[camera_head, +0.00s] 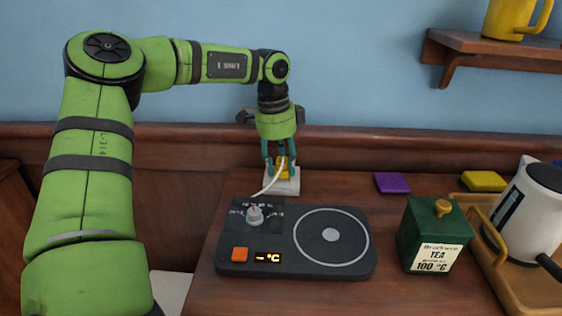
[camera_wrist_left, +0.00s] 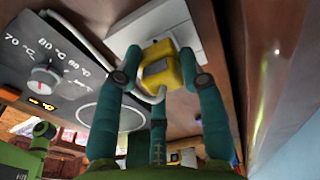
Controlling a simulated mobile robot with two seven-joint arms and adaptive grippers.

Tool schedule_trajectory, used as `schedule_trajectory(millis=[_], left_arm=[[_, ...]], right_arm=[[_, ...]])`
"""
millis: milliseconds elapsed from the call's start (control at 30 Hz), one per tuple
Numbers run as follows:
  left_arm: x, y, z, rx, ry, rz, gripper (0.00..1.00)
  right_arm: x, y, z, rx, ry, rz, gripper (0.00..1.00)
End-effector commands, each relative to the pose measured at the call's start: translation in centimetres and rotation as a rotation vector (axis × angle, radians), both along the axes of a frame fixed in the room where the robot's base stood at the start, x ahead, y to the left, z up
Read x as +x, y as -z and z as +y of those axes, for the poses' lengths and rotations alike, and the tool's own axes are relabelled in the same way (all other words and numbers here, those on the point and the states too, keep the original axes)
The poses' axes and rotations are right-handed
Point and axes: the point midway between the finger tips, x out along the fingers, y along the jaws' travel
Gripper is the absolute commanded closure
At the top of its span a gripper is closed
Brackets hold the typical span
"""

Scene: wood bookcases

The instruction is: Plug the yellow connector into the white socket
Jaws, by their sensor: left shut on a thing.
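The yellow connector (camera_head: 284,173) is between the fingers of my left gripper (camera_head: 281,163), which is shut on it and points down. In the left wrist view the connector (camera_wrist_left: 164,66) sits between the teal fingertips (camera_wrist_left: 161,79), with a white cable curving from it. The white socket (camera_head: 283,187) is a pale block at the back of the table, directly below the connector. The socket also shows behind the connector in the left wrist view (camera_wrist_left: 155,24). I cannot tell whether the connector is seated or just above it. My right gripper is not in view.
A dark hot plate (camera_head: 331,235) with a knob and an orange button stands in front of the socket. A green tea tin (camera_head: 420,232), a purple block (camera_head: 392,183), a yellow block (camera_head: 482,181) and a kettle (camera_head: 530,210) on a tray are to the right.

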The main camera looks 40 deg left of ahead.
Motion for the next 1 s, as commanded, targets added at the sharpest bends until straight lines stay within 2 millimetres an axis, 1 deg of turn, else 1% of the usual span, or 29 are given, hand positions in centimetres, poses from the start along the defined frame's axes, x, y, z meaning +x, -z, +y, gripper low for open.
schedule_trajectory(millis=[567,667,1000], left_arm=[[0.00,-0.01,0.00,0.005,-0.001,0.004,0.89],[0.00,0.02,0.00,0.005,0.000,0.004,0.89],[-0.01,0.62,0.00,0.005,0.000,0.004,0.89]], right_arm=[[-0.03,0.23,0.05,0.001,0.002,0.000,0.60],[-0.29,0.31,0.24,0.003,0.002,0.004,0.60],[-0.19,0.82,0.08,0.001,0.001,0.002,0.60]])
